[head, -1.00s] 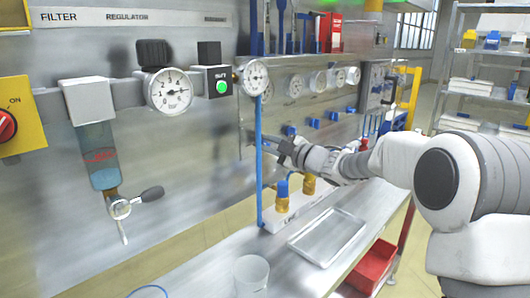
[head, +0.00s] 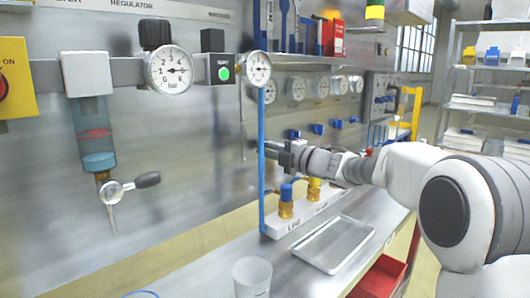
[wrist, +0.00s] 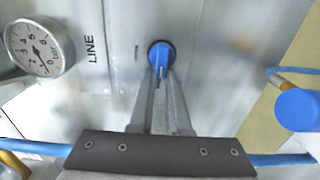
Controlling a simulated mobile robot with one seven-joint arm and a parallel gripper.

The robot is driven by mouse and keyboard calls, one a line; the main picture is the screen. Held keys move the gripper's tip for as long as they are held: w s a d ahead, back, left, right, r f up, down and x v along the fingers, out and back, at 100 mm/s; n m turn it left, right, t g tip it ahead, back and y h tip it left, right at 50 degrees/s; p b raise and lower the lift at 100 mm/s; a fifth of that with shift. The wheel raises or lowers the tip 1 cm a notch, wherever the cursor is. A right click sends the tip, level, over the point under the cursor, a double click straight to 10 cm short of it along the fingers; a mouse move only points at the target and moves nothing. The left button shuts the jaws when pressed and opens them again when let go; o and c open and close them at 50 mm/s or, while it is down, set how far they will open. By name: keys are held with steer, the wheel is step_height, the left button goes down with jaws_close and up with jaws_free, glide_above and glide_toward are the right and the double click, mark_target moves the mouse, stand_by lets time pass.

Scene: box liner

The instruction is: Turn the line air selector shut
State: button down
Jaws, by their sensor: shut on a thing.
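The line air selector is a small blue knob (wrist: 160,56) on the metal panel, beside the printed word LINE in the wrist view. My gripper (wrist: 161,72) reaches the panel, with its two fingers closed on either side of the knob's blue grip. In the head view my gripper (head: 268,151) is at the panel just beside the upright blue tube (head: 262,170). The knob is hidden there by the fingers and tube. A white dial gauge (wrist: 38,47) sits left of the LINE label; its needle is visible.
Blue- and brass-topped fittings (head: 286,202) stand on a white block below my gripper. A filter bowl (head: 94,130) and regulator gauge (head: 170,70) are at left.

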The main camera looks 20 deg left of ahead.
steer(key=shift+w+d+t, duration=0.3)
steer(key=shift+w+d, duration=0.15)
steer(key=shift+d, duration=0.05)
steer(key=c, duration=0.9)
jaws_free()
steer(key=p+v, duration=0.1)
steer(key=v, duration=0.7)
steer(key=p+v, duration=0.1)
steer(key=v, duration=0.8)
steer(key=shift+d+r, duration=0.1)
steer(key=shift+r, duration=0.15)
